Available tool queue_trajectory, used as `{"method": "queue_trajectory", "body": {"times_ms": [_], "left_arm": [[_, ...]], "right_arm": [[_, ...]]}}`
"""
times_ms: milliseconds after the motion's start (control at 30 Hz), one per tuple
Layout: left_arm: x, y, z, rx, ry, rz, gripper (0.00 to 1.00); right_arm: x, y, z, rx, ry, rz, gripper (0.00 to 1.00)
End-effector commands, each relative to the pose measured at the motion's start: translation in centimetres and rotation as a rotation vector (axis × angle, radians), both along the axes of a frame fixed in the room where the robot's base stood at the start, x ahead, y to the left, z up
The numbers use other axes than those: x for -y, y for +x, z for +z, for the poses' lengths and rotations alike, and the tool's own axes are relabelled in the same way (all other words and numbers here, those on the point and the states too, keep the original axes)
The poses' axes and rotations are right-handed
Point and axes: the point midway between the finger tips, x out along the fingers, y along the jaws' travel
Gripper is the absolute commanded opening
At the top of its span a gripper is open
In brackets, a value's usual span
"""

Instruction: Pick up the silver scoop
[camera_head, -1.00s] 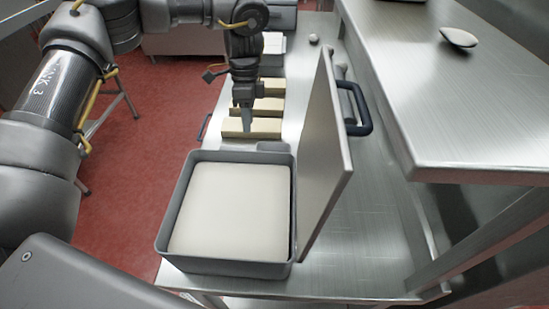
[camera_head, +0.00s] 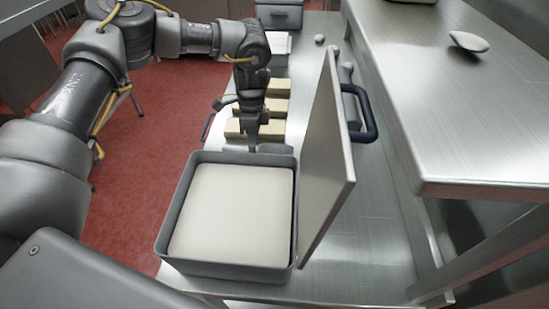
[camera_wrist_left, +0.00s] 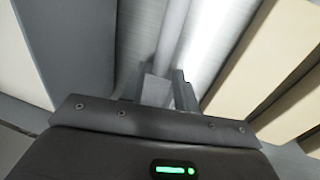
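My left gripper (camera_head: 252,149) points down at the far edge of the grey bin, in the gap before the beige blocks. Its two fingers (camera_wrist_left: 168,92) show in the left wrist view, close together with a narrow gap. A silver rod-like shape (camera_wrist_left: 174,32) runs down to that gap; it may be the scoop's handle. I cannot tell whether the fingers touch it. In the head view a small grey piece (camera_head: 275,149) lies just right of the fingertips, behind the bin; its full form is hidden. My right gripper is out of view.
The grey bin (camera_head: 168,226) holds a flat white mass (camera_head: 232,212). An upright metal panel (camera_head: 326,165) with a dark handle (camera_head: 372,112) stands right of it. Several beige blocks (camera_head: 273,105) lie behind the gripper. A raised steel shelf (camera_head: 450,110) overhangs the right side.

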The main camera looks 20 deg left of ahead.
Motion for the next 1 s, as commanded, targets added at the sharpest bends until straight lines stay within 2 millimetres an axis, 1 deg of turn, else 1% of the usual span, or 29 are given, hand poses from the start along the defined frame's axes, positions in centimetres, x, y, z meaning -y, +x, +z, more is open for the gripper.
{"method": "queue_trajectory", "body": {"times_ms": [33, 133, 200, 300, 400, 567, 600, 800, 833, 1000], "left_arm": [[-0.3, -0.3, -0.4, -0.006, 0.003, 0.0, 0.3], [-0.7, -0.7, -1.8, -0.006, 0.003, 0.0, 0.3], [-0.7, -0.9, -3.0, -0.005, 0.003, 0.0, 0.3], [-0.6, -1.0, -4.0, -0.004, 0.002, -0.001, 0.3], [-0.6, -1.0, -4.4, -0.002, 0.001, 0.0, 0.3], [-0.6, -1.0, -4.5, -0.001, 0.001, 0.0, 0.3], [-0.6, -1.0, -4.5, -0.001, 0.001, 0.001, 0.29], [-0.6, -1.0, -4.5, -0.002, 0.002, 0.001, 0.03], [-0.6, -1.0, -4.5, -0.002, 0.002, 0.001, 0.0], [-0.6, -1.0, -4.4, -0.001, 0.001, 0.001, 0.0]], "right_arm": [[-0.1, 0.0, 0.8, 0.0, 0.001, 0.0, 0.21], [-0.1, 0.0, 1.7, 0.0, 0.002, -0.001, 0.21], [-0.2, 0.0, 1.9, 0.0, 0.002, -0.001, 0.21], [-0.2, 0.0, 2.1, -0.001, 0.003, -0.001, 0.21], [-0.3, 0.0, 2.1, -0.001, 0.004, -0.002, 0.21], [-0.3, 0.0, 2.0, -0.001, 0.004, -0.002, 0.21], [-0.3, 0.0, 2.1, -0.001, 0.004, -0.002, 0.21], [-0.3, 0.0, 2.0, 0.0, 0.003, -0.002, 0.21], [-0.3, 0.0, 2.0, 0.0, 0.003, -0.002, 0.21], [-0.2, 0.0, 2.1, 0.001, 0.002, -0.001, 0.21]]}}
